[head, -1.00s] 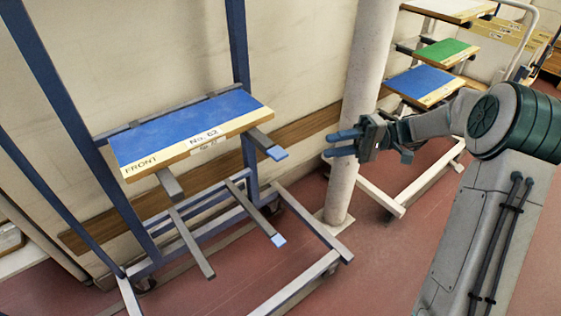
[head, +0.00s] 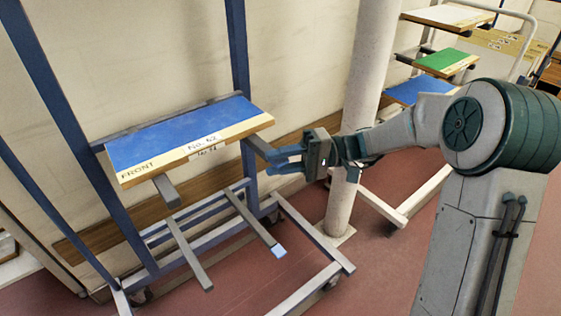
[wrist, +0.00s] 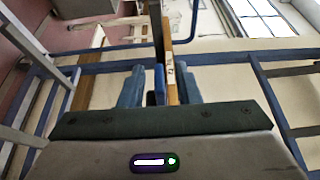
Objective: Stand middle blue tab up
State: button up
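My gripper (head: 284,159) is at the right end of the upper shelf on the blue rack, its blue fingers apart and pointing left. The blue tab at the tip of the upper right support arm is largely hidden by the fingers in the head view. In the wrist view a blue piece (wrist: 160,84), probably this tab, shows between the open fingers of my gripper (wrist: 158,88), beside the shelf board's wooden edge (wrist: 172,72). I cannot tell whether the fingers touch it.
The blue board marked No. 62 (head: 180,130) rests on the upper arms, close to my fingers. A pale round column (head: 360,110) stands just behind my wrist. A second rack with a green board (head: 445,62) stands behind at right. Floor in front is clear.

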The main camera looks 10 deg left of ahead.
grip_shut()
